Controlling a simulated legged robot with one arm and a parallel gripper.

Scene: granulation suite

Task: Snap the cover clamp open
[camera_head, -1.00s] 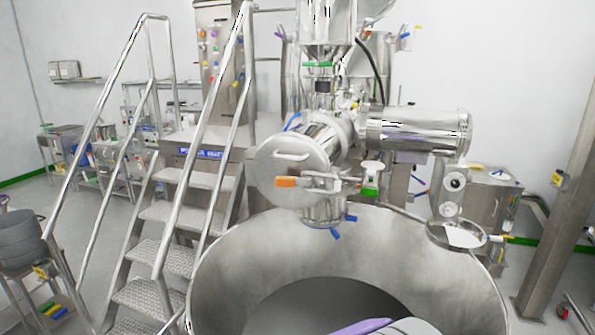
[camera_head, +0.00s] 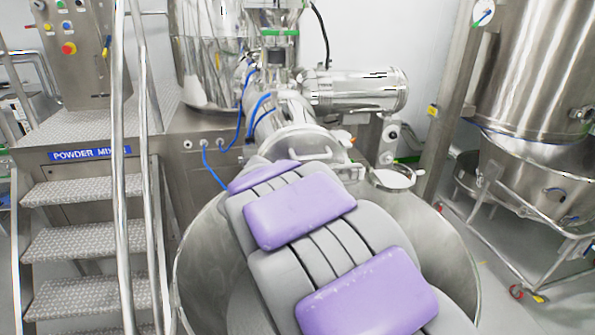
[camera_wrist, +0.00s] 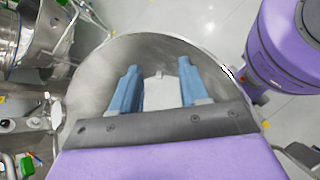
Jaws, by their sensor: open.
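The round steel cover (camera_head: 297,143) on the mixer's discharge housing shows in the head view, with its bar handle. My purple and grey arm hides its lower part. The fingers show against the large steel bowl (camera_wrist: 95,75). My gripper is hidden in the head view. I cannot tell its distance from the clamp.
The wide steel bowl (camera_head: 455,245) stands under my arm. Metal steps with rails (camera_head: 75,242) stand at left. A small round pan (camera_head: 393,178) sits right of the cover. A large steel vessel on a wheeled frame (camera_head: 535,70) stands at right. Blue hoses (camera_head: 239,120) hang near the housing.

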